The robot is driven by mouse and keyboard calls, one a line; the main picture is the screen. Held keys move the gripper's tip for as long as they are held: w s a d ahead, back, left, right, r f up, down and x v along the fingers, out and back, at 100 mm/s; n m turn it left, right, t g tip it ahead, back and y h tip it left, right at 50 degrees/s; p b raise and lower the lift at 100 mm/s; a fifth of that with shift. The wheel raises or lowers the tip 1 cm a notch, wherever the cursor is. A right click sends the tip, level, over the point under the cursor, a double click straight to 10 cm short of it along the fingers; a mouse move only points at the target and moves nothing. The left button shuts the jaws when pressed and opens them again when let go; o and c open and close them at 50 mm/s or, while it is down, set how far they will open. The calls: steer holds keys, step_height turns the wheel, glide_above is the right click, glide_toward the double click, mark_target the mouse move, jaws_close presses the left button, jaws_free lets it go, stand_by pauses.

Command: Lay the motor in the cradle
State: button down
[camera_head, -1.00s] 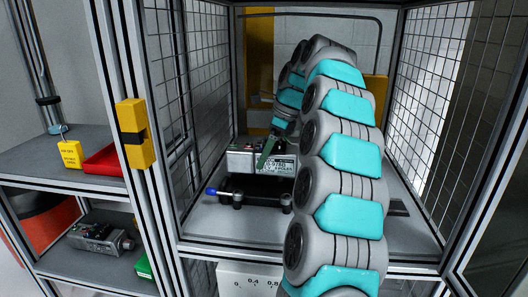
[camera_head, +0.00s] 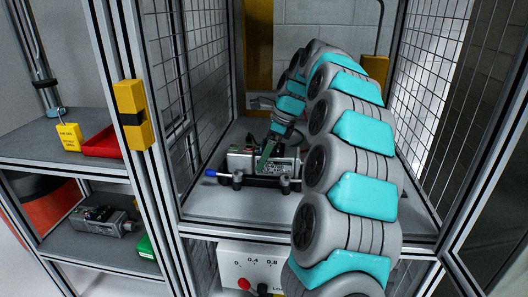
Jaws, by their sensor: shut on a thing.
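The grey motor (camera_head: 242,161), with a label on its side, lies level at the black cradle (camera_head: 256,183) on the deck inside the mesh enclosure. The cradle has dark round knobs along its front and a blue-tipped handle (camera_head: 211,173) at its left. My gripper (camera_head: 265,157) reaches down from behind and is shut on the motor. A green finger shows against the motor's near side; the other finger is hidden. I cannot tell whether the motor's underside touches the cradle.
Mesh walls and a metal post with a yellow box (camera_head: 134,115) flank the enclosure. On the left shelves are a red tray (camera_head: 102,143), a yellow tag (camera_head: 69,137), another motor-like unit (camera_head: 102,221) and a green box (camera_head: 146,246). A control box (camera_head: 250,262) sits below the deck.

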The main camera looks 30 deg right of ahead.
jaws_free()
steer(key=shift+f, duration=0.1)
steer(key=p+v, duration=0.1)
steer(key=v, duration=1)
steer(key=shift+s+d+r+p, duration=0.15)
steer(key=shift+d+r+p, duration=0.1)
steer(key=shift+r+p, duration=0.35)
